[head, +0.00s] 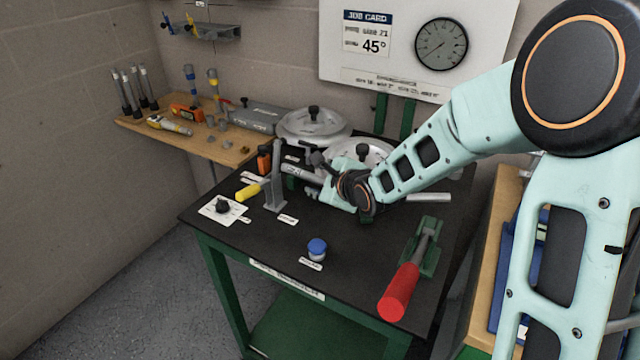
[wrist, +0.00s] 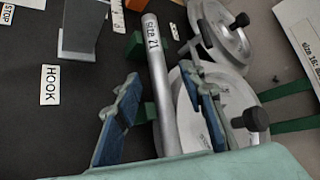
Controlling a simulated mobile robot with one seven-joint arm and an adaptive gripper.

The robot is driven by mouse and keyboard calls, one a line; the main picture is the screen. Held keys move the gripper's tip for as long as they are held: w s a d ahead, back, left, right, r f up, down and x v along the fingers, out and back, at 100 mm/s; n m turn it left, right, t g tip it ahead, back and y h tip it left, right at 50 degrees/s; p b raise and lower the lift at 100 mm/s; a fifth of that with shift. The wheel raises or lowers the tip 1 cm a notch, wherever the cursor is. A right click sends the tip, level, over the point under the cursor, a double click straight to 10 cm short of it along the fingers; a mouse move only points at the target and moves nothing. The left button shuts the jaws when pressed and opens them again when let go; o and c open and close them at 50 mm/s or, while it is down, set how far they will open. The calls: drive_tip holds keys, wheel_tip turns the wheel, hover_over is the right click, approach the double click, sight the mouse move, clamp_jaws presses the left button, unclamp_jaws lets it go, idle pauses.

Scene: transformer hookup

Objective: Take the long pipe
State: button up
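The long pipe, a grey metal tube marked "SIZE 21" (wrist: 161,85), runs between the fingers of my gripper (wrist: 160,78) in the wrist view. Both blue-padded fingers stand apart, with a gap visible on each side of the pipe. In the head view the pipe's left part (head: 300,173) and right end (head: 430,197) show on either side of my gripper (head: 322,174), which hides its middle. Small green supports (wrist: 150,112) show beside the pipe. The near end of the pipe is hidden by my gripper's body in the wrist view.
On the black table (head: 260,240) stand a grey post (head: 275,185) with a yellow-handled tool, a blue-capped jar (head: 317,248) and a red-handled tool (head: 400,292) in a green holder. Round metal lids (head: 312,122) stand close behind the pipe. The table's front middle is mostly clear.

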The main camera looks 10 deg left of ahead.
drive_tip(key=shift+x, duration=0.85)
clamp_jaws()
drive_tip(key=shift+r, duration=0.1)
